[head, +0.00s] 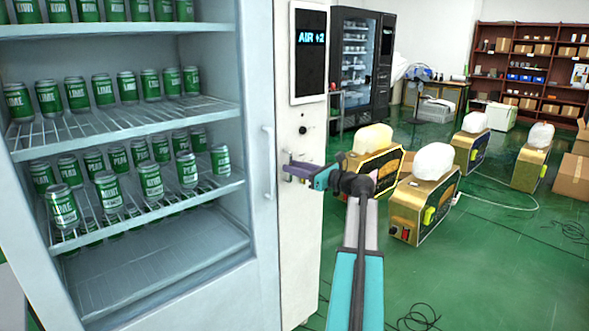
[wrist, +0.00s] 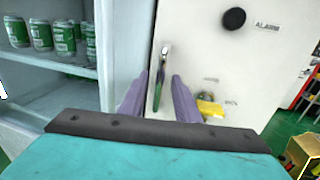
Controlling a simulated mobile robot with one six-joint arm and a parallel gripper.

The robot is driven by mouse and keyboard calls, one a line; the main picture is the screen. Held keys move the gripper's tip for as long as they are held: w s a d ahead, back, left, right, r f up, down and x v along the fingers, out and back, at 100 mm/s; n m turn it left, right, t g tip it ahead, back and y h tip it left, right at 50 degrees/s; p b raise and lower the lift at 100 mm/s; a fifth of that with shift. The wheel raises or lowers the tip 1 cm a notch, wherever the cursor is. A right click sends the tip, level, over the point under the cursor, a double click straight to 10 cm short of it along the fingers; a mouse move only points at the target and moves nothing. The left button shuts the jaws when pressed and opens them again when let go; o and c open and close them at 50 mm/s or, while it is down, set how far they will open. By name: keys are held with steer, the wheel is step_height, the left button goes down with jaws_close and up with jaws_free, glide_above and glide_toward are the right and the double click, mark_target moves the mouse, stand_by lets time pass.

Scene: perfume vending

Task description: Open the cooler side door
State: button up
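The white cooler (head: 258,60) stands at the left with its can shelves facing me. A slim vertical handle (head: 269,150) is on its frame, close to the seam with the white side panel (head: 307,230). The panel carries a screen reading "AIR +2" (head: 310,50). My gripper (head: 287,170) is in front of the panel, just right of the handle in the head view. In the wrist view my gripper (wrist: 157,92) has its purple fingers apart, with a slim vertical handle (wrist: 158,88) showing between them. I cannot tell whether either finger touches it. The side panel looks shut.
A round black knob (wrist: 234,18) marked "ALARM" and a yellow part (wrist: 208,107) are on the panel. Gold machines (head: 376,165) stand on the green floor to the right, with cables near them. A dark vending machine (head: 360,65) stands behind.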

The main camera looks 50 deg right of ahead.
jaws_close()
steer(key=shift+a, duration=0.15)
stand_by(0.4)
